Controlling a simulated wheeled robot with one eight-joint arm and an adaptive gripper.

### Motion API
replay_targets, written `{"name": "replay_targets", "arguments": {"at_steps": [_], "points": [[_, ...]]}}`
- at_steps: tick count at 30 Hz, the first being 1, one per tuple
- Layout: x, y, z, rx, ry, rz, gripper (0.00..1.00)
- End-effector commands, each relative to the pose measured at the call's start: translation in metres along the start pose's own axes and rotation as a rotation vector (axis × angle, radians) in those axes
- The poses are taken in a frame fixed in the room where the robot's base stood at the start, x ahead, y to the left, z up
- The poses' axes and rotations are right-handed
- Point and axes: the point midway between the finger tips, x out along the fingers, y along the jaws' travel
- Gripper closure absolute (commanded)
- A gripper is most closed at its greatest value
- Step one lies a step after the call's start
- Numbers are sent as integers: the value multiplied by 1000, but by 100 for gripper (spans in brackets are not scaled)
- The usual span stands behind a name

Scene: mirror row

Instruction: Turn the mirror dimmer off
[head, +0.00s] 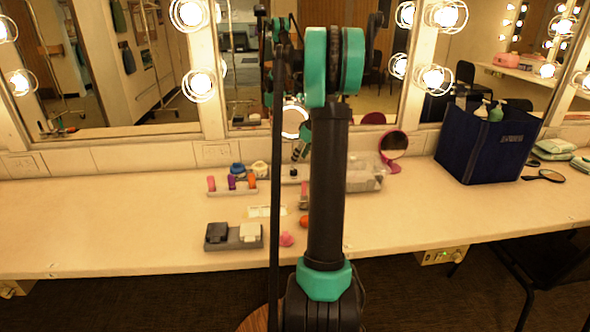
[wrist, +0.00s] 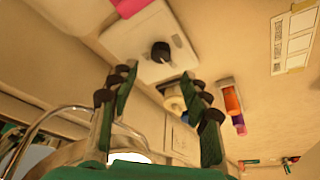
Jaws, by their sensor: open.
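In the wrist view, a pale plate with a round black knob (wrist: 160,52), which looks like the mirror dimmer, lies just beyond my fingertips. My gripper (wrist: 158,82) is open and empty, with one finger on each side below the knob. A gap shows between the fingers and the knob, and I see no contact. In the head view, my gripper (head: 300,150) hangs over the back of the counter near the mirror, partly hidden by my arm. A small dark spot there (head: 293,172) seems to be the same knob. Its setting is not readable.
The counter (head: 110,225) is clear on the left. A tray of colored items (head: 232,184), a grey tray with two blocks (head: 234,236), and a printed card (head: 266,211) lie nearby. A pink hand mirror (head: 393,146) and a navy bin (head: 485,145) stand right. Mirror bulbs (head: 198,85) are lit.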

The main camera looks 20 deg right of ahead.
Motion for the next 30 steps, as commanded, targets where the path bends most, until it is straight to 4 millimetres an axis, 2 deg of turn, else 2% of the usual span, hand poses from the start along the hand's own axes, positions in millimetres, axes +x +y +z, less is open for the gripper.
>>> {"name": "replay_targets", "arguments": {"at_steps": [1, 6, 12, 18, 25, 30], "points": [[11, 0, 0, -1, 0, 0, 53], [42, 0, 0, -1, 0, 0, 53], [66, 0, 0, 0, 0, 0, 53], [75, 0, 0, 0, 0, 0, 53], [75, 0, 0, 0, 0, 0, 53], [75, 0, 0, 1, 0, 0, 74]]}}
